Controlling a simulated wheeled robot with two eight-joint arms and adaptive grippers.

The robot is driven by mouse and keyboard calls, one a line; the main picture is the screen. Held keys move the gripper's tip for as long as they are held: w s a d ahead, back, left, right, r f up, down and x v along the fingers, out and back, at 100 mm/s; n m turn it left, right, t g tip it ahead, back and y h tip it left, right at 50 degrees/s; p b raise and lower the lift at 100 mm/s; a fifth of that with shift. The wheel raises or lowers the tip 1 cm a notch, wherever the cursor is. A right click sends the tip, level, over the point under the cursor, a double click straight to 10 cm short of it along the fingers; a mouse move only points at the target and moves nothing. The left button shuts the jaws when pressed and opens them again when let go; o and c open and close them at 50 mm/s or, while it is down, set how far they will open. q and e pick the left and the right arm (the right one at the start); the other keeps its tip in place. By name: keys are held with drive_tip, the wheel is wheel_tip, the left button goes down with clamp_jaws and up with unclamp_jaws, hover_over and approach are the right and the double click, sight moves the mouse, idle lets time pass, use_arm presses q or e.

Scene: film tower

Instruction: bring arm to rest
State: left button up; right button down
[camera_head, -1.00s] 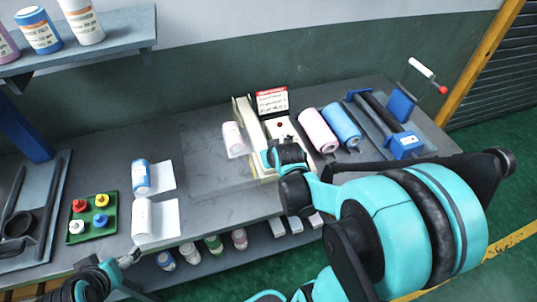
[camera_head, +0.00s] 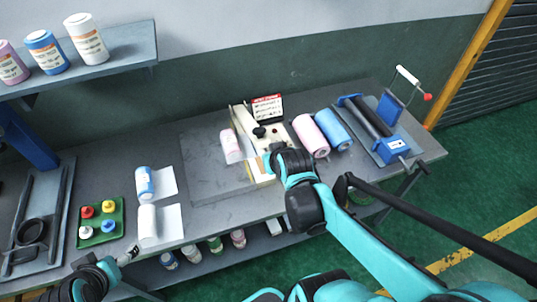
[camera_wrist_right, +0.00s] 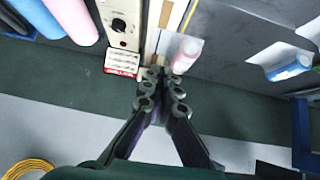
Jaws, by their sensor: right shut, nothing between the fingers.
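My right arm (camera_head: 345,222) reaches in from the lower right over the bench. Its dark wrist is over the front of the cream sealing machine, and its fingers are mostly hidden there in the head view. In the right wrist view my right gripper (camera_wrist_right: 162,84) is shut and empty, with its fingertips together, in line with the cream machine (camera_wrist_right: 122,22). I cannot tell its height above the bench. My left gripper (camera_head: 128,256) is low at the left, near the bench's front edge; its fingers are too small to judge.
On the bench (camera_head: 215,190) are a pink roll (camera_head: 310,136), a blue roll (camera_head: 333,129), a blue roller device (camera_head: 375,125), a pink bottle (camera_head: 231,147), a blue bottle (camera_head: 145,183), a white bottle (camera_head: 148,222) and a green tray (camera_head: 117,221). A shelf (camera_head: 120,50) holds bottles.

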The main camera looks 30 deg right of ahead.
idle(0.4)
drive_tip(key=s+a+f+n+y+b, duration=0.1)
drive_tip(key=s+a+f+b, duration=0.1)
drive_tip(key=s+a+b, duration=0.2)
drive_tip(key=s+a+f+n+g+y+b, duration=0.1)
drive_tip(key=s+a+f+b, duration=0.2)
drive_tip(key=a, duration=0.5)
drive_tip(key=shift+s+a+f+n+g+b, duration=0.25)
drive_tip(key=shift+s+b, duration=0.25)
drive_tip(key=shift+b, duration=0.25)
drive_tip(key=shift+d+f, duration=0.1)
drive_tip(key=shift+d, duration=0.05)
idle(0.4)
